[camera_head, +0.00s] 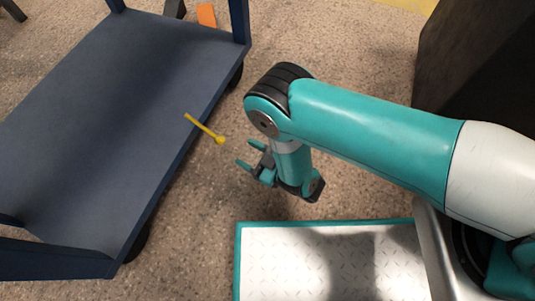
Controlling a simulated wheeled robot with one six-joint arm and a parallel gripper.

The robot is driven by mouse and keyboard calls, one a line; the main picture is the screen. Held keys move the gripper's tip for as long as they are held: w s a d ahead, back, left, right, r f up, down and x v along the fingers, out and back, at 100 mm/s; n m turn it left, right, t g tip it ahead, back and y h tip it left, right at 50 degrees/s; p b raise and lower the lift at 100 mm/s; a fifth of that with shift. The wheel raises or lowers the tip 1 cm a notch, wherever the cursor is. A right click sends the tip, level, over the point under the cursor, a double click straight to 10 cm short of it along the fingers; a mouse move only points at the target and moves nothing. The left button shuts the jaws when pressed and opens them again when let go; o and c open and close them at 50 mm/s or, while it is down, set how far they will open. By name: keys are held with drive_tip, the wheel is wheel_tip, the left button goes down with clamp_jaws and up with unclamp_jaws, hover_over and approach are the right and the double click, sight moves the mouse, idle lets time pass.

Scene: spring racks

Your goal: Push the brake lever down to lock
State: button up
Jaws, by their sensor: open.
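The brake lever (205,128) is a thin yellow rod with a round knob at its lower right end. It sticks out at the right side of a dark blue cart (120,75), slanting down to the right in the picture. My gripper (245,154) is just to the right of and below the knob, with its teal fingers pointing left. The fingers are apart with nothing between them. The gripper looks apart from the lever, though the height between them is hard to tell. The lever's mounting under the cart is hidden.
The cart has upright posts (239,20) and dark wheels (137,243). An orange item (206,15) is on the floor behind it. A dark block (470,60) stands at the upper right. Speckled floor (190,230) lies clear between cart and my base.

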drive_tip(key=shift+p+v, duration=2.8)
drive_tip(key=shift+p, duration=1.95)
